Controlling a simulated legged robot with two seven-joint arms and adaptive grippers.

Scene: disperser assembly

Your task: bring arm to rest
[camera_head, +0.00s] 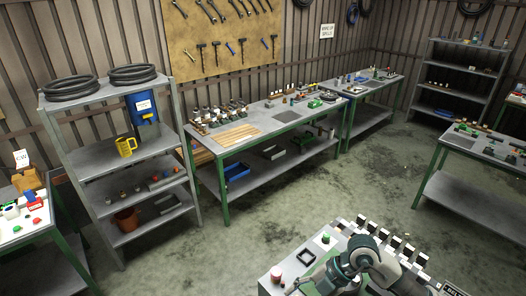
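A grey and white arm comes in from the bottom right over the near table (268,282); I take it as my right arm. My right gripper (296,284) seems to be at the arm's left end, low over the table beside a small red-topped cylinder (276,274). It is too small and too near the bottom edge to tell whether it is open or shut. My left gripper is not in view.
On the near table are a black square frame (305,257), a green part (326,238) and a row of white and black pieces (396,243). The floor (300,200) between is clear.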

